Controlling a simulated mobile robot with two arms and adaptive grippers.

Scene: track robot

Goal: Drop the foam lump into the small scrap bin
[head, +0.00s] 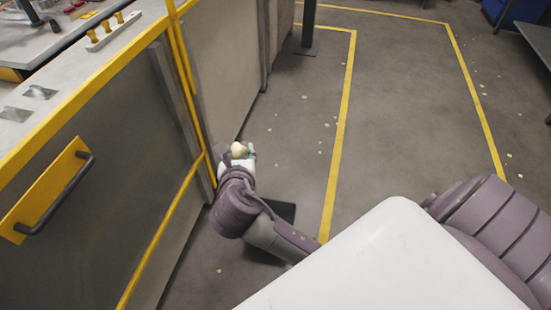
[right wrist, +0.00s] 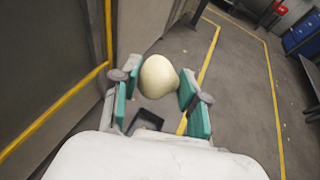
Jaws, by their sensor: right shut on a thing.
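The foam lump (head: 239,150) is pale cream and rounded. My right gripper (head: 244,154) is shut on it and holds it in front of the grey panels. In the right wrist view the lump (right wrist: 158,77) sits between the teal finger pads of the gripper (right wrist: 160,80). A dark, open-topped box on the floor, apparently the small scrap bin (head: 285,211), is partly hidden behind my right arm in the head view. The bin (right wrist: 148,121) also shows below the lump in the right wrist view, between the fingers, its lower part covered. My left gripper is out of view.
A grey machine cabinet (head: 90,165) with yellow trim and a protruding handle (head: 60,195) stands at the left. Yellow lines (head: 343,110) mark the floor, which has small pale scraps. A dark post (head: 307,28) stands at the back. The floor to the right is mostly open.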

